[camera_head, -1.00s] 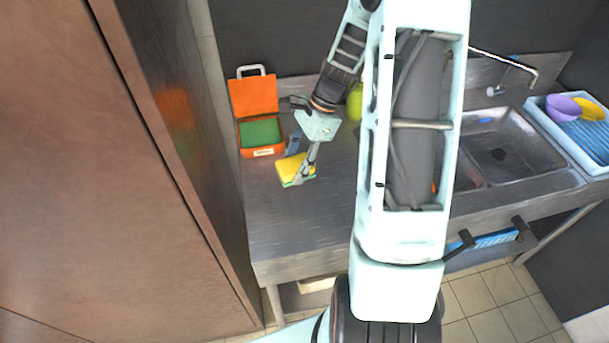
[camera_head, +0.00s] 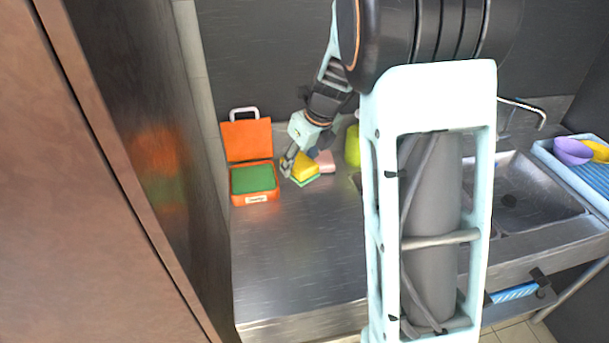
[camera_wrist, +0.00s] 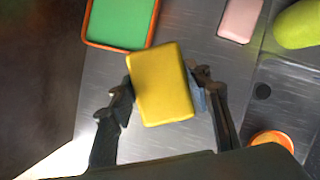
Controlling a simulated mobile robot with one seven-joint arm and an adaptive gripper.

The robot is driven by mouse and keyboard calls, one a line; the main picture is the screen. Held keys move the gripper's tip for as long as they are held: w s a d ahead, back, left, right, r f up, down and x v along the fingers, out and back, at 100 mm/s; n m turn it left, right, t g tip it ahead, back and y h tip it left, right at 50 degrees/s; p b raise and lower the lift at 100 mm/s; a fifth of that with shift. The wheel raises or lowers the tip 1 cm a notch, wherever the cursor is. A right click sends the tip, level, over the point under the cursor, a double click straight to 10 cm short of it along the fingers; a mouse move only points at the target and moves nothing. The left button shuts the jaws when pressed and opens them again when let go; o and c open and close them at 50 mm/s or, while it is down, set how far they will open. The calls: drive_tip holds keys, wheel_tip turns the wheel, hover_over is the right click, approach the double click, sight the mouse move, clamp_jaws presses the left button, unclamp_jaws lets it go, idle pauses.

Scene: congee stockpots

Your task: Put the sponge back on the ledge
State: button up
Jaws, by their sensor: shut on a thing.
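The sponge (camera_head: 305,169) is yellow with a green underside. In the wrist view the sponge (camera_wrist: 161,84) lies between the two fingers of my gripper (camera_wrist: 165,97), its yellow face toward the camera. My gripper (camera_head: 289,163) is shut on it. In the head view the sponge is over the back part of the steel counter (camera_head: 290,255), just right of the orange box. I cannot tell whether it touches the counter. The ledge cannot be made out for certain.
An open orange box (camera_head: 256,199) with a green inside stands left of the sponge. A pink block (camera_head: 325,161) and a green bottle (camera_head: 352,146) stand to the right. The sink (camera_head: 515,190) and a blue rack (camera_head: 585,165) are further right. The front counter is clear.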

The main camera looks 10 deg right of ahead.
drive_tip(key=shift+w+d+r+m, duration=0.1)
drive_tip(key=shift+w+r+m, duration=0.2)
drive_tip(key=shift+m, duration=0.1)
drive_tip(key=shift+w+d+f, duration=0.1)
drive_tip(key=shift+w+f, duration=0.05)
drive_tip(key=shift+w, duration=0.4)
drive_tip(key=w+f, duration=0.2)
drive_tip(key=w, duration=0.2)
drive_tip(key=w+f+p, duration=0.1)
drive_tip(key=w+f, duration=0.2)
drive_tip(key=w, duration=0.1)
drive_tip(key=w+f+p, duration=0.1)
drive_tip(key=w+f, duration=0.2)
drive_tip(key=w, duration=0.1)
drive_tip(key=shift+d+f, duration=0.25)
drive_tip(key=shift+d, duration=0.15)
drive_tip(key=shift+w+f, duration=0.4)
drive_tip(key=shift+f, duration=0.1)
drive_tip(key=shift+w+f+p, duration=0.1)
drive_tip(key=shift+f+p, duration=0.5)
drive_tip(key=shift+f, duration=0.95)
